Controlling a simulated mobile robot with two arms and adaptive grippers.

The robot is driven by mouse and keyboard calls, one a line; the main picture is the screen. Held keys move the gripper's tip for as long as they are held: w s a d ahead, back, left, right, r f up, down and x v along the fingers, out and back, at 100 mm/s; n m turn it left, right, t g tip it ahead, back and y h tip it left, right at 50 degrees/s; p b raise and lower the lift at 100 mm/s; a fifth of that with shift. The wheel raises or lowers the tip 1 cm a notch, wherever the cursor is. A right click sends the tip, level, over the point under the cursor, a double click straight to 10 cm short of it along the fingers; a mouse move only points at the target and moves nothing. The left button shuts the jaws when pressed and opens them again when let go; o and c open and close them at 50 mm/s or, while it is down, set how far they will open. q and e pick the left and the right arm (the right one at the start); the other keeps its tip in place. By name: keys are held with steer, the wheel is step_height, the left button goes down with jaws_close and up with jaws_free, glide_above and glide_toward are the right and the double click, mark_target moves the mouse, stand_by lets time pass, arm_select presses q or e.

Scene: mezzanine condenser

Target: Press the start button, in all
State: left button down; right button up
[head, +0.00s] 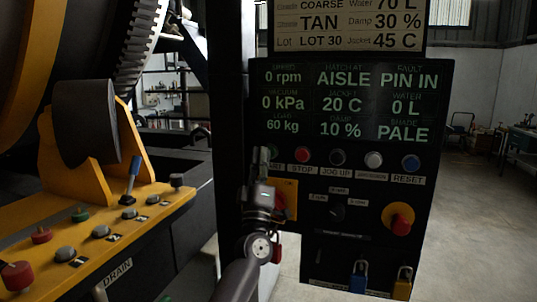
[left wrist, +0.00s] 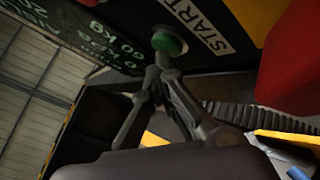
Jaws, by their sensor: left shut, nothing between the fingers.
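The black control panel (head: 350,190) stands right of centre in the head view. Its green start button (left wrist: 170,42) shows in the left wrist view beside a START label (left wrist: 203,28). In the head view my left gripper (head: 264,157) covers most of that button and its label. The gripper is shut and empty. In the left wrist view its fingertips (left wrist: 162,62) are at the button's lower edge; I cannot tell whether they touch it. The panel display (head: 345,100) reads 0 rpm, hatch at AISLE and fault PIN IN. My right gripper is not in view.
Right of my gripper are the red stop button (head: 302,155), a white button (head: 374,160) and the blue reset button (head: 411,163). A red emergency stop (head: 400,221) sits lower. Padlocks (head: 359,281) hang below. A yellow console (head: 150,222) with several buttons and a lever stands left.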

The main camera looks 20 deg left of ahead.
arm_select(q)
steer(key=shift+s+p, duration=0.55)
steer(key=shift+p, duration=0.1)
steer(key=shift+s, duration=0.3)
steer(key=s+p, duration=0.3)
steer(key=s, duration=0.2)
steer(key=shift+a, duration=0.1)
stand_by(0.4)
